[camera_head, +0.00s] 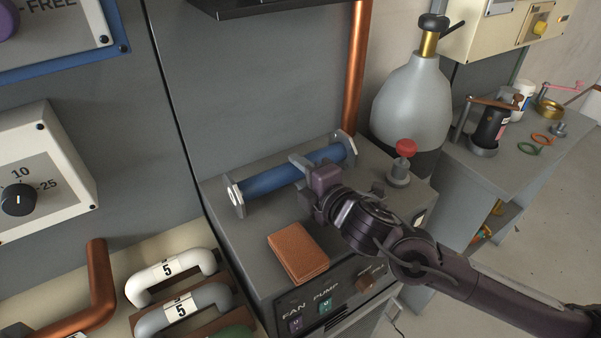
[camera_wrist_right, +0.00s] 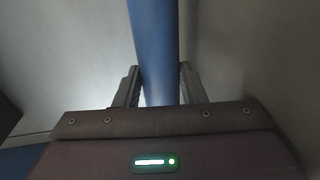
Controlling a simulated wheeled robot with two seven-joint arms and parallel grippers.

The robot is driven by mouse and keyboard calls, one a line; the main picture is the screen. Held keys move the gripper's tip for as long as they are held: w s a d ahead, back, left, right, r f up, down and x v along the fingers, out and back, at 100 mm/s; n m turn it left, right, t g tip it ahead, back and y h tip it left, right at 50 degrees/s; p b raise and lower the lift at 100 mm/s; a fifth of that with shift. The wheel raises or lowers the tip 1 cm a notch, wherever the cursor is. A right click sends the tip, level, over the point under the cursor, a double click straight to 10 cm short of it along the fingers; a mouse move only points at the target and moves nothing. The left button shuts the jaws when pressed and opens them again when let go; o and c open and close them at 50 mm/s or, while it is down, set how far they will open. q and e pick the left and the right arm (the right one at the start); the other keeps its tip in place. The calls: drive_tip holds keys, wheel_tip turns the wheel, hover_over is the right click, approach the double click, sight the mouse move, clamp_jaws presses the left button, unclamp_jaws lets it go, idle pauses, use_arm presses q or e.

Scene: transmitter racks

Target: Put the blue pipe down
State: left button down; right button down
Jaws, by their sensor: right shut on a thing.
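The blue pipe (camera_head: 266,181) has a grey flange on each end. In the head view it lies level along the back of the grey cabinet top (camera_head: 250,232), close to the wall panel. I cannot tell whether its flanges touch the top or hang just above it. My right gripper (camera_head: 308,168) reaches in from the right and is shut on the pipe right of its middle. In the right wrist view the blue pipe (camera_wrist_right: 154,45) runs between the two dark fingers (camera_wrist_right: 158,85). My left gripper is not in view.
A brown block (camera_head: 297,251) lies on the cabinet top in front of the pipe. A red-capped valve (camera_head: 401,163) stands to the right, with a grey bottle (camera_head: 412,105) behind it. A vertical copper pipe (camera_head: 357,65) rises behind. Numbered handles (camera_head: 170,277) are at the lower left.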

drive_tip(key=shift+r, duration=0.15)
drive_tip(key=c, duration=0.9)
unclamp_jaws()
drive_tip(key=shift+f, duration=0.2)
drive_tip(key=shift+r, duration=0.1)
drive_tip(key=b+v, duration=0.2)
drive_tip(key=v, duration=0.9)
drive_tip(key=shift+s, duration=0.1)
drive_tip(key=shift+s+d, duration=0.25)
drive_tip(key=shift+s, duration=0.15)
